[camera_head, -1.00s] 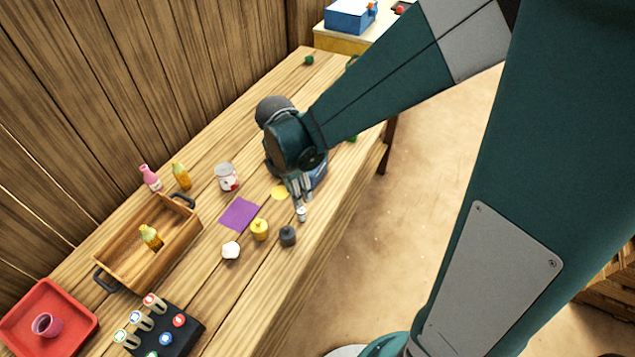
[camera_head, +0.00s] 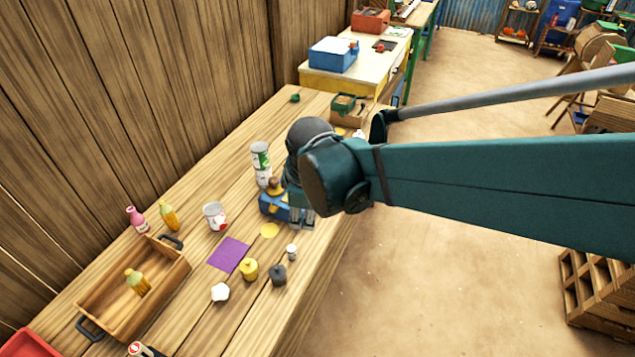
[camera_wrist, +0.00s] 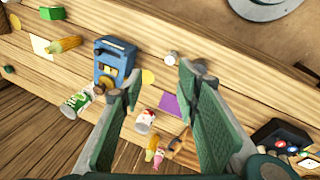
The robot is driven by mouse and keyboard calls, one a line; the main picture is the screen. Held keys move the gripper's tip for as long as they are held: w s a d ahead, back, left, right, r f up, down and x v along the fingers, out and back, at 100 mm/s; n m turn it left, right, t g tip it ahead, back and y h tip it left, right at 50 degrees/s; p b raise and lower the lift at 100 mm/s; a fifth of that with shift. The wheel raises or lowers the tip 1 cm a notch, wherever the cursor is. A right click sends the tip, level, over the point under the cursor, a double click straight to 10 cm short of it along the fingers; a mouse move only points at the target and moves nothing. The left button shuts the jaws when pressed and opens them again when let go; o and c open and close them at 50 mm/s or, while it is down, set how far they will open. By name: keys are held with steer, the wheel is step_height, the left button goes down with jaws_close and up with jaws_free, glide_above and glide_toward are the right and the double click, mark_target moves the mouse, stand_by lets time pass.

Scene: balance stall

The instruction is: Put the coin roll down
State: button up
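The coin roll (camera_head: 291,251), a small pale cylinder with a grey top, stands upright on the wooden table, right of the yellow disc. It also shows in the wrist view (camera_wrist: 171,57), beyond my fingertips. My gripper (camera_head: 302,222) is above the table, farther back than the roll and apart from it. In the wrist view its two green fingers (camera_wrist: 160,78) are spread wide with nothing between them.
A blue balance (camera_head: 274,207) stands close beside my gripper. Near the roll are a dark weight (camera_head: 278,275), a yellow weight (camera_head: 249,269), a white piece (camera_head: 220,292) and a purple square (camera_head: 229,255). A can (camera_head: 261,164) stands behind the balance. A wooden tray (camera_head: 170,275) lies left.

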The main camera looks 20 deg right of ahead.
steer(key=s+d+r+m+t, duration=0.3)
steer(key=s+r+m, duration=0.5)
steer(key=m, duration=0.4)
steer(key=shift+s+d+t, duration=0.4)
steer(key=shift+s+d, duration=0.05)
steer(key=shift+d, duration=0.3)
